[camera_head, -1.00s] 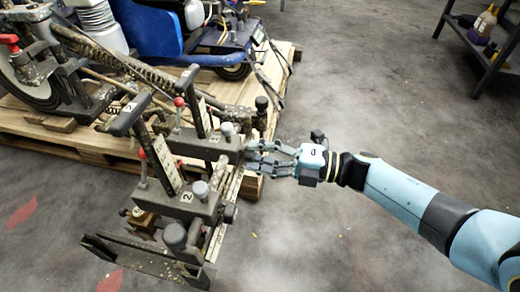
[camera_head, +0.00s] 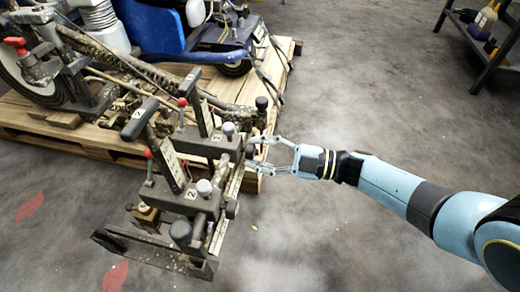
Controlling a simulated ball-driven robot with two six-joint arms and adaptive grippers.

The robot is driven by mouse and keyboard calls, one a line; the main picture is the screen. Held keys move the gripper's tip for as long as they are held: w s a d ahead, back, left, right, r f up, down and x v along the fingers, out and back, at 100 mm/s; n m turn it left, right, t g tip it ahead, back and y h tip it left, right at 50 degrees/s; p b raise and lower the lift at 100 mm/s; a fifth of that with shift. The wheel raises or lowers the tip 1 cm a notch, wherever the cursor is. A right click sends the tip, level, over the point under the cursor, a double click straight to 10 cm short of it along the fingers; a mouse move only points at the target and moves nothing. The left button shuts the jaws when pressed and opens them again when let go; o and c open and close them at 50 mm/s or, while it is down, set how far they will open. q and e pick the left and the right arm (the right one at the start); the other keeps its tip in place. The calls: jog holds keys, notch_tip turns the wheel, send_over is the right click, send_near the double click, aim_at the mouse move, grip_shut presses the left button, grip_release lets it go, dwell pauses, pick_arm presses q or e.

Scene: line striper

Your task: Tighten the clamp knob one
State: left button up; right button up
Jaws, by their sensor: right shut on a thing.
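The line striper (camera_head: 150,80) carries two clamp units at its near end. The far clamp block (camera_head: 205,142) bears the label 1, with a grey round-topped knob (camera_head: 228,129) standing on it. The dark clamp knob one (camera_head: 249,151) is at this block's right end, mostly hidden by fingers. My right gripper (camera_head: 253,154) comes in from the right and is shut on this knob, one finger above and one below. The near clamp block (camera_head: 190,202) bears the label 2, with its own dark end knob (camera_head: 232,209). My left gripper is not in view.
The machine stands on a wooden pallet (camera_head: 60,140). Red-tipped levers (camera_head: 182,102) and upright handles (camera_head: 140,118) rise left of my gripper. A metal shelf (camera_head: 485,50) with bottles is at the top right. The floor between is clear.

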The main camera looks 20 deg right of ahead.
dwell(0.3)
jog(key=o, duration=1.2)
jog(key=shift+c, duration=0.2)
jog(key=v, duration=1.2)
